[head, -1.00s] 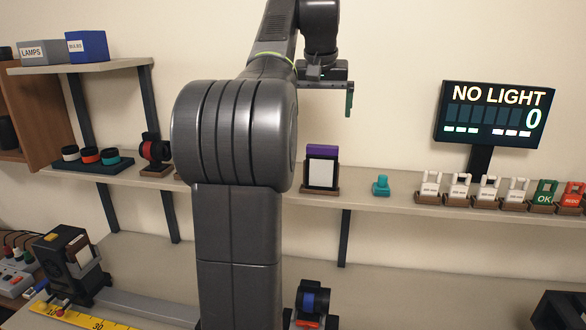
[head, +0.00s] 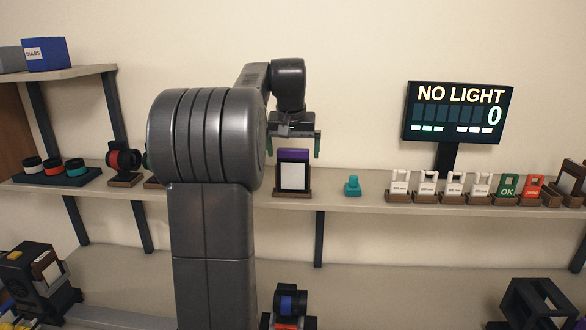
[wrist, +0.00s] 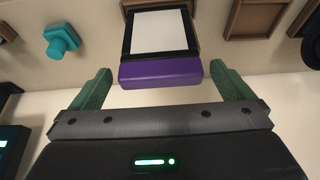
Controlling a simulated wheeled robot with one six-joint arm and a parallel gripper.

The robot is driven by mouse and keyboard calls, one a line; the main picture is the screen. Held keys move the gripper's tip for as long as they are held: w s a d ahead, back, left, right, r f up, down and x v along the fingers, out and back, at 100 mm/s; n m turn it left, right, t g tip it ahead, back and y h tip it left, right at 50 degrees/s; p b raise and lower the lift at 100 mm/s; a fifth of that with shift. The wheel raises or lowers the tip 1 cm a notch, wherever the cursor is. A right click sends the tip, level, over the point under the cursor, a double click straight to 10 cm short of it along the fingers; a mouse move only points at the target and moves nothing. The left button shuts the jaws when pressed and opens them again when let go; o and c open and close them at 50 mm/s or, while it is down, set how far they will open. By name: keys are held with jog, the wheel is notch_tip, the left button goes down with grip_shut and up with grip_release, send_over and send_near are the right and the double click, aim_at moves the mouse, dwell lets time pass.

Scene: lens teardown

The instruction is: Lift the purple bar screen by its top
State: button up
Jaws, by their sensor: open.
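The purple bar screen (head: 293,172) is a white panel in a black frame with a purple bar along its top. It stands upright in a brown holder on the long shelf. In the wrist view the purple bar (wrist: 160,72) lies ahead of my jaws, roughly between their lines. My gripper (head: 294,150) is open, with its green fingers just above and to either side of the bar in the head view. In the wrist view the fingers of my gripper (wrist: 160,80) are apart and hold nothing. I cannot tell the exact gap to the bar.
A teal knob-like piece (head: 352,186) stands right of the screen. White tags (head: 427,183), a green OK tag (head: 507,186) and a red tag (head: 531,187) line the shelf (head: 375,205) further right. A "NO LIGHT" display (head: 458,112) rises behind them. A red-ringed part (head: 124,160) stands left.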

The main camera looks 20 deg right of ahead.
jog(key=shift+w+f, duration=0.15)
jog(key=shift+f, duration=0.4)
jog(key=c, duration=1.3)
jog(key=shift+r, duration=0.1)
